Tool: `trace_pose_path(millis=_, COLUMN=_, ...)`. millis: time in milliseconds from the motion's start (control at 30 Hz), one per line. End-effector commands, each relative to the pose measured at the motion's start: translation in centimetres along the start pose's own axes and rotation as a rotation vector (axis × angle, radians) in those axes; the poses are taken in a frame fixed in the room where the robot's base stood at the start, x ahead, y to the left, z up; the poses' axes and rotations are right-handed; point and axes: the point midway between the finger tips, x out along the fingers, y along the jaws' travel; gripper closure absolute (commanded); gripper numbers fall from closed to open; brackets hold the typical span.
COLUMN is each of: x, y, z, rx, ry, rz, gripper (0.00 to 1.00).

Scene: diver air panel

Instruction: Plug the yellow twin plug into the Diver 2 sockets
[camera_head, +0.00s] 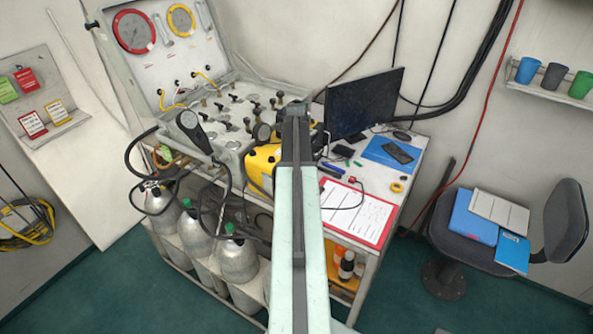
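My arm reaches up the middle of the view, and its dark far end, where my gripper (296,112) is, lies over the right side of the open air panel (228,145). The fingers cannot be made out, nor whether they hold anything. Yellow cables (204,76) hang on the panel's raised lid. A yellow box (262,162) stands at the panel's front right, partly behind my arm. I cannot pick out the yellow twin plug for certain. The Diver 2 sockets cannot be told apart, as the panel's labels are too small to read.
A monitor (362,104) stands close right of my arm's end. A red-edged clipboard (357,213), blue folder (391,152) and yellow ring (397,187) lie on the desk. Grey cylinders (237,259) stand below. A chair (468,217) with folders is at the right.

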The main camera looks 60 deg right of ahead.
Motion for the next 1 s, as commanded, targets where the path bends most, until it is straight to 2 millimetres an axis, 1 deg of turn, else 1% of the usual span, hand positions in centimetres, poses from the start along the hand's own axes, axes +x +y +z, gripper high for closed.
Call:
trace_pose_path(millis=33, x=0.62, y=-0.01, z=-0.01, rx=0.0, ry=0.0, rz=0.0, gripper=0.44)
trace_pose_path(millis=267, x=0.35, y=-0.02, z=-0.03, rx=0.0, ry=0.0, rz=0.0, gripper=0.44)
trace_pose_path(millis=367, x=0.35, y=-0.03, z=-0.04, rx=0.0, ry=0.0, rz=0.0, gripper=0.69)
trace_pose_path(millis=400, x=0.35, y=-0.03, z=-0.04, rx=0.0, ry=0.0, rz=0.0, gripper=0.8)
trace_pose_path(millis=467, x=0.35, y=-0.03, z=-0.05, rx=0.001, ry=0.0, rz=0.0, gripper=0.96)
trace_pose_path(millis=500, x=0.35, y=-0.03, z=-0.05, rx=0.001, ry=0.0, rz=0.0, gripper=1.0)
trace_pose_path(millis=533, x=0.35, y=-0.04, z=-0.05, rx=0.001, ry=0.0, rz=0.0, gripper=0.73)
trace_pose_path(millis=567, x=0.35, y=-0.04, z=-0.06, rx=0.001, ry=0.0, rz=0.0, gripper=0.81)
trace_pose_path(millis=600, x=0.35, y=-0.04, z=-0.06, rx=0.001, ry=0.0, rz=0.0, gripper=0.92)
trace_pose_path(millis=633, x=0.35, y=-0.04, z=-0.06, rx=0.001, ry=0.0, rz=0.0, gripper=1.0)
trace_pose_path(millis=867, x=0.35, y=-0.04, z=-0.2, rx=0.001, ry=0.0, rz=0.0, gripper=1.0)
trace_pose_path(millis=1000, x=0.36, y=-0.02, z=-0.65, rx=0.001, ry=0.001, rz=0.0, gripper=1.0)
